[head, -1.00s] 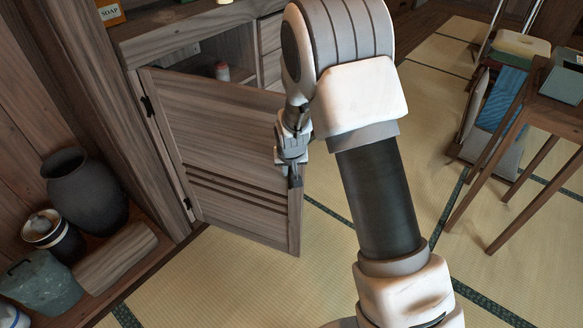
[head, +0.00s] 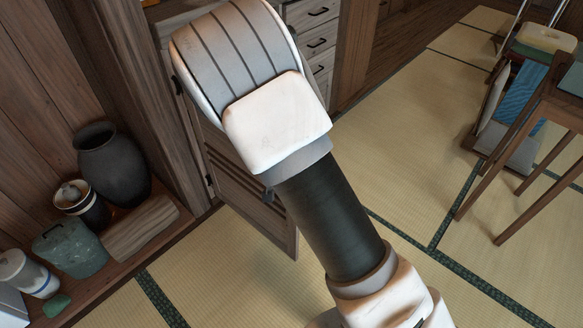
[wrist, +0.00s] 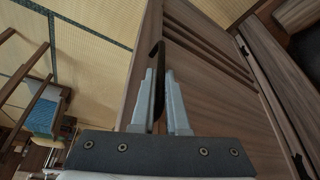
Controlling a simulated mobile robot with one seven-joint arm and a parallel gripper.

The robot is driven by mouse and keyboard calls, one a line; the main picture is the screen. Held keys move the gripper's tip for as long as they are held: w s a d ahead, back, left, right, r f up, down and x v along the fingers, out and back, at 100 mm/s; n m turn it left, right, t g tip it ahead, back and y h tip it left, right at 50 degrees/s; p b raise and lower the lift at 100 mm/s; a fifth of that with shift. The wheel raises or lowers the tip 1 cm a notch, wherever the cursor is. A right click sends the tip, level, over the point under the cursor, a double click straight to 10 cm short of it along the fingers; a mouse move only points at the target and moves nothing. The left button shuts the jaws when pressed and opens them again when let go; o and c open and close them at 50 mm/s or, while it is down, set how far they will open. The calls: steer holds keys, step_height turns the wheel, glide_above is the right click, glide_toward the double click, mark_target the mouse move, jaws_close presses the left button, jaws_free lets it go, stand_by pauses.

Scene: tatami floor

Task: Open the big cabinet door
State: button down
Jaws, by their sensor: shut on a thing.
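The big wooden cabinet door (head: 250,202) stands swung out from the cabinet, with slatted grooves across its lower part. My arm hides its upper part in the head view. In the wrist view, the door's face (wrist: 215,85) fills the middle and right. My gripper (wrist: 163,80) is shut on the dark door handle (wrist: 158,60), one finger on each side of it, near the door's free edge. My arm hides the gripper almost wholly in the head view.
Drawers (head: 318,40) stand behind my arm. A wooden table (head: 535,115) stands at right. Tatami floor is clear between.

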steer(key=s+a+m+p, duration=0.2)
steer(key=s+a+p, duration=0.3)
steer(key=s+a, duration=0.4)
steer(key=shift+s+a+h+p, duration=0.3)
steer(key=shift+a+h+p, duration=0.1)
steer(key=shift+a, duration=1.85)
steer(key=c, duration=0.9)
jaws_free()
steer(key=p+v, duration=0.5)
steer(key=v, duration=1.2)
steer(key=shift+r, duration=0.2)
